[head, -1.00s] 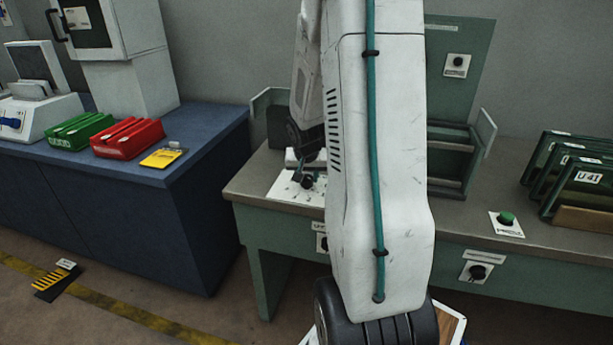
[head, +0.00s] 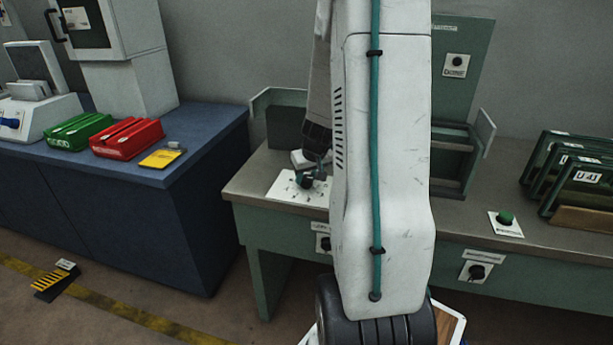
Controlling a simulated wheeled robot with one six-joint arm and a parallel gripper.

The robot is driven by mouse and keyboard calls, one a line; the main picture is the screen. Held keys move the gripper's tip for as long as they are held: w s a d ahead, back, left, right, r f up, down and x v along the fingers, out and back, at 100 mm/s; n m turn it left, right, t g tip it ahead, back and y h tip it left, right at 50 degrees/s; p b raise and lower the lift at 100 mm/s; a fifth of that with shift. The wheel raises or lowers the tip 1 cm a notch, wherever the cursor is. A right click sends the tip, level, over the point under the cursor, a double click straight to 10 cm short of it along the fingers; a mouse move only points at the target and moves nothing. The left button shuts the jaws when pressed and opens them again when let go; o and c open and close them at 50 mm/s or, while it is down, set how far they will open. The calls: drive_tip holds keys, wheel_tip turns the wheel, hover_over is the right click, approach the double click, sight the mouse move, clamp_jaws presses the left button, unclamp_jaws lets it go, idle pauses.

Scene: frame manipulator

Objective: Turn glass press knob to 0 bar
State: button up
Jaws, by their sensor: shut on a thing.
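A white dial plate (head: 285,188) with dark marks lies on the grey top of the green bench, left of my arm. A dark knob (head: 304,182) stands on it. My gripper (head: 310,174) points down at the plate and is shut on this knob. The fingers are small and partly covered by my arm. The knob's exact pointing and the plate's writing are too small to read.
The green bench (head: 385,252) carries a green button (head: 506,217) and dark framed panels (head: 585,178) at right. Knobs sit on its front, one at right (head: 477,272). A blue cabinet (head: 120,215) with red (head: 128,138) and green trays (head: 78,131) stands left. My arm hides the bench's middle.

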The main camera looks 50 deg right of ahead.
drive_tip(key=shift+s+n, duration=0.1)
drive_tip(key=shift+n, duration=0.3)
drive_tip(key=o, duration=1)
drive_tip(key=shift+r, duration=0.25)
drive_tip(key=s+a, duration=0.4)
drive_tip(key=s, duration=0.7)
drive_tip(key=shift+s+a+r, duration=0.25)
drive_tip(key=shift+a+r, duration=0.05)
drive_tip(key=shift+a, duration=0.1)
